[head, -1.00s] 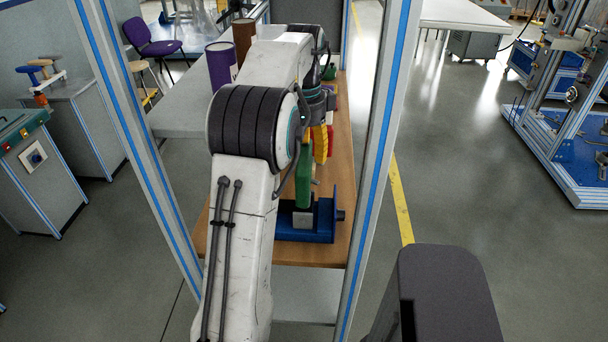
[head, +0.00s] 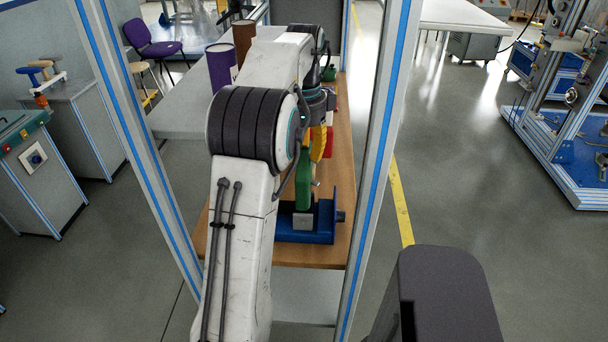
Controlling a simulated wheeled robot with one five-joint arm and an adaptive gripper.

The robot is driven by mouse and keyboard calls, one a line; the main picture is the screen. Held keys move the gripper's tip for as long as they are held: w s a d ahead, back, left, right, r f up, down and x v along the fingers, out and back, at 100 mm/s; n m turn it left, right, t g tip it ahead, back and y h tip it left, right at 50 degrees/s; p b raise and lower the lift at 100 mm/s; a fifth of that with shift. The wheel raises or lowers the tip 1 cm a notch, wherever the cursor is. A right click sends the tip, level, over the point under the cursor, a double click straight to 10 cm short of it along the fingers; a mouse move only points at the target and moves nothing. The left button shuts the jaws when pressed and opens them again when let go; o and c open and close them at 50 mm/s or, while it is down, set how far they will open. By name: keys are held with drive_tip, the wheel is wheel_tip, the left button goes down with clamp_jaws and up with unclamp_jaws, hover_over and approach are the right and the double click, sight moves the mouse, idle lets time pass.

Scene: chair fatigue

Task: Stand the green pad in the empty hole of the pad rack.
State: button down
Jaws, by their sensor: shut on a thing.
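The green pad (head: 304,190) stands roughly upright in the head view, just right of my arm. It is partly hidden by the arm. My gripper (head: 312,150) has a yellow finger at the pad's upper part and is shut on it; the other finger is mostly hidden. The pad's lower end is at a grey block (head: 303,222) at the blue fixture (head: 325,225). I cannot tell whether they touch. I cannot tell whether the blue fixture is the pad rack, and no empty hole can be made out.
The wooden bench top (head: 344,165) runs away behind the fixture, with small red and green things (head: 329,74) partly hidden by my wrist. A purple can (head: 221,66) and a brown can (head: 243,42) stand on a grey table to the left. Aluminium posts (head: 380,150) flank the arm.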

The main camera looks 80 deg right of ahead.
drive_tip(key=shift+a+f, duration=0.25)
drive_tip(key=shift+a, duration=0.05)
drive_tip(key=shift+d+r+p, duration=0.1)
drive_tip(key=shift+r+p, duration=1.7)
drive_tip(key=shift+p, duration=0.3)
drive_tip(key=shift+r+p, duration=0.4)
drive_tip(key=shift+r+p, duration=1.85)
drive_tip(key=shift+p, duration=0.2)
drive_tip(key=c, duration=1.9)
unclamp_jaws()
drive_tip(key=shift+c, duration=0.2)
drive_tip(key=o, duration=0.4)
drive_tip(key=shift+o, duration=0.2)
